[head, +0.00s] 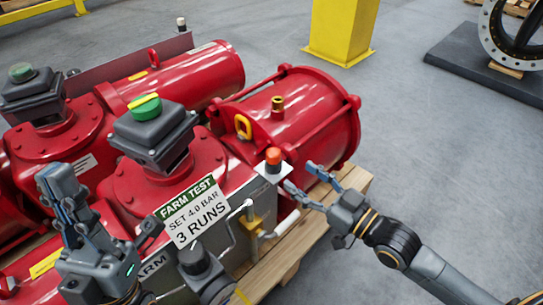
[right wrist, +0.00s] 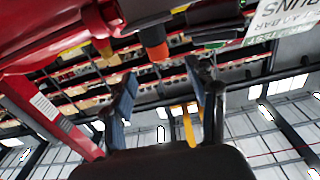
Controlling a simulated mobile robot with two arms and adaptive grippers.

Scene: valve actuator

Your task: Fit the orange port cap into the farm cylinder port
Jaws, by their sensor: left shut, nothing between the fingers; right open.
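The orange port cap (head: 273,156) sits on a small light plate beside the red cylinder (head: 318,118) in the head view. A brass fitting (head: 277,107), which looks like the cylinder port, stands on top of that cylinder. My right gripper (head: 302,178) is open and empty, just right of and below the cap. In the right wrist view the cap (right wrist: 157,53) is beyond the open fingers (right wrist: 163,92), roughly in line with the gap. My left gripper (head: 62,190) is shut and empty, at the lower left.
A "FARM TEST" sign (head: 188,211) and a grey box with a green knob (head: 148,120) stand left of the cap. A yellow clip (head: 242,126) is near the cylinder. A wooden pallet (head: 322,222) lies underneath. The grey floor at right is open around my right arm.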

